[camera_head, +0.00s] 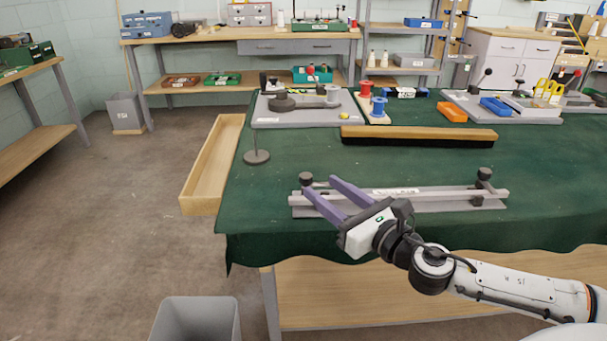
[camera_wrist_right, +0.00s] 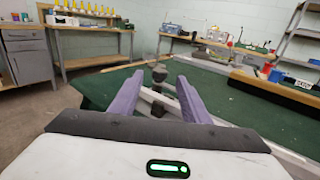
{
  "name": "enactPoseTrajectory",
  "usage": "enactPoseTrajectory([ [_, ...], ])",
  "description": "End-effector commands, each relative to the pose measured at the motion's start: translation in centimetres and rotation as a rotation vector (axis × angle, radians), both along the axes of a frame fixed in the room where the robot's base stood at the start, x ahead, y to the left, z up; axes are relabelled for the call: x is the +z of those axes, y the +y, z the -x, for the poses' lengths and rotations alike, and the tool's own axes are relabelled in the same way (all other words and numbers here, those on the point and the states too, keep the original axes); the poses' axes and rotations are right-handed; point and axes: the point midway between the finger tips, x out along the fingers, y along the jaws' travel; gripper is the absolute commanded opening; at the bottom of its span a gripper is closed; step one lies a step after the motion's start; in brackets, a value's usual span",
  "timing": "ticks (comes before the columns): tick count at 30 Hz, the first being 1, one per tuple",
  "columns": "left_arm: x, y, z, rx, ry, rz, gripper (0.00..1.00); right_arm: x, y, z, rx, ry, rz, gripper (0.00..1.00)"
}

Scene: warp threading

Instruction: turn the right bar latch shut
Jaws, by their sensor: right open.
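A long grey bar (camera_head: 400,197) lies across a flat grey base near the front edge of the green-covered table. A dark latch knob stands at its right end (camera_head: 484,175), and another dark latch knob stands at its left end (camera_head: 306,178). I cannot tell how far either is turned. My right gripper (camera_head: 320,184) is open, its two purple fingers reaching over the bar's left part toward the left knob, far from the right one. In the right wrist view a dark knob (camera_wrist_right: 158,73) shows between and beyond the fingertips. My left gripper is not in view.
A long wooden brush-like strip (camera_head: 420,135) lies behind the bar. A small round-based stand (camera_head: 257,157) is to the left. Trays, spools and an orange bin (camera_head: 452,111) line the table's back. The green cloth right of the bar is clear.

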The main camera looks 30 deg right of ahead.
Motion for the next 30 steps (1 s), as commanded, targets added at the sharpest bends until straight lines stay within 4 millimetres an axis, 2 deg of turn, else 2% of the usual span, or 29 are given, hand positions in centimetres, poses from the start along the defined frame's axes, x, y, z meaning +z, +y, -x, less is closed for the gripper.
enactPoseTrajectory([
  [4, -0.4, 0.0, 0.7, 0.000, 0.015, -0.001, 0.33, 0.1, 0.0, -2.0, -0.002, -0.003, -0.003, 0.42],
  [15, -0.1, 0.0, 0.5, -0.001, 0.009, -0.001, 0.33, 0.0, 0.2, -6.3, -0.003, 0.000, -0.006, 0.42],
  [21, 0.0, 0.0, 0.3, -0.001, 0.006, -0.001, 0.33, -0.1, 0.2, -7.5, -0.003, 0.001, -0.005, 0.42],
  [30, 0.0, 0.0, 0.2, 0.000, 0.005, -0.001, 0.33, -0.1, 0.3, -7.6, -0.002, 0.002, -0.005, 0.42],
])
